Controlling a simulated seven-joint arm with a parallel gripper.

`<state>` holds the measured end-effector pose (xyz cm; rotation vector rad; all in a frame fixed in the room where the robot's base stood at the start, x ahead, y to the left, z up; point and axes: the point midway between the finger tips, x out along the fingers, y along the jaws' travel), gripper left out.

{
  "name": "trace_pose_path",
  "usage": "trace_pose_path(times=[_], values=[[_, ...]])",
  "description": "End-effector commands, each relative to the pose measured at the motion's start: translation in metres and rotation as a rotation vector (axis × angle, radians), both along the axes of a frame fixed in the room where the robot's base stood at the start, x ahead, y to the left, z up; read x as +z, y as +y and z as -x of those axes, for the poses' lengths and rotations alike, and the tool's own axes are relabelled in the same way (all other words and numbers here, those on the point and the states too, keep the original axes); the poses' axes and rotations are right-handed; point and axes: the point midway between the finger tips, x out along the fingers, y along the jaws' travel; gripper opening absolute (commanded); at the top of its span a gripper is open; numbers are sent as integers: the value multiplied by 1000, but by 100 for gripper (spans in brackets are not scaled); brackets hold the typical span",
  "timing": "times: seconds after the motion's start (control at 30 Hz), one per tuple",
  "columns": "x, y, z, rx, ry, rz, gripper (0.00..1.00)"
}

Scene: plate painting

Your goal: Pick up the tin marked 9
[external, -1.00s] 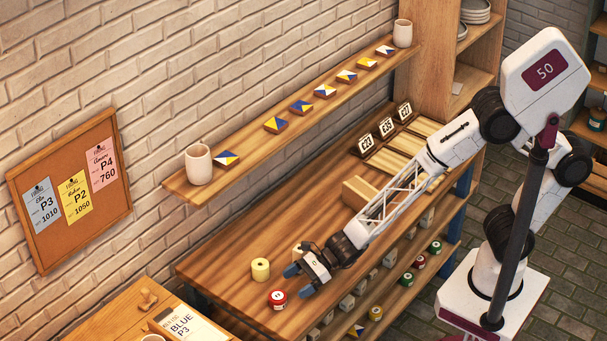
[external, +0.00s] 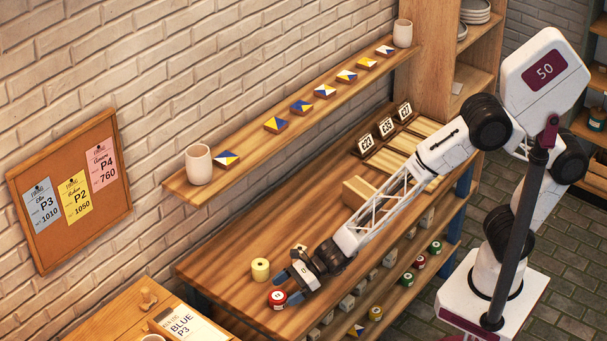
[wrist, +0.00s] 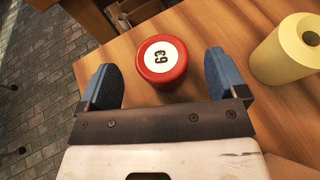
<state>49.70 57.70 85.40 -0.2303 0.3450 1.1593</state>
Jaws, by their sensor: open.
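The red tin (external: 278,299) stands on the wooden bench near its front left edge. In the wrist view the tin (wrist: 163,84) shows a white round label with a 9 and another mark beside it. My gripper (external: 288,286) is open, low over the bench, at the tin's right side in the external view. In the wrist view the blue fingertips of my gripper (wrist: 160,72) stand to the left and right of the tin, with gaps on both sides. The tin lies between and slightly ahead of them, not gripped.
A yellow roll (external: 260,269) stands on the bench behind the tin; in the wrist view the roll (wrist: 286,52) is right of the right finger. A pale object behind my gripper is mostly hidden. A lower table (external: 120,318) stands at left.

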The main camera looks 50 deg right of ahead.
Motion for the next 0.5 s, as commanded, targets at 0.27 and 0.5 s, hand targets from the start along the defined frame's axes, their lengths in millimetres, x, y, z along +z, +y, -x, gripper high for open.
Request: trace_pose_path(times=[0.27,0.5], values=[[-13,22,-10,-1,2,0,90],[-15,28,-13,-1,1,1,90]])
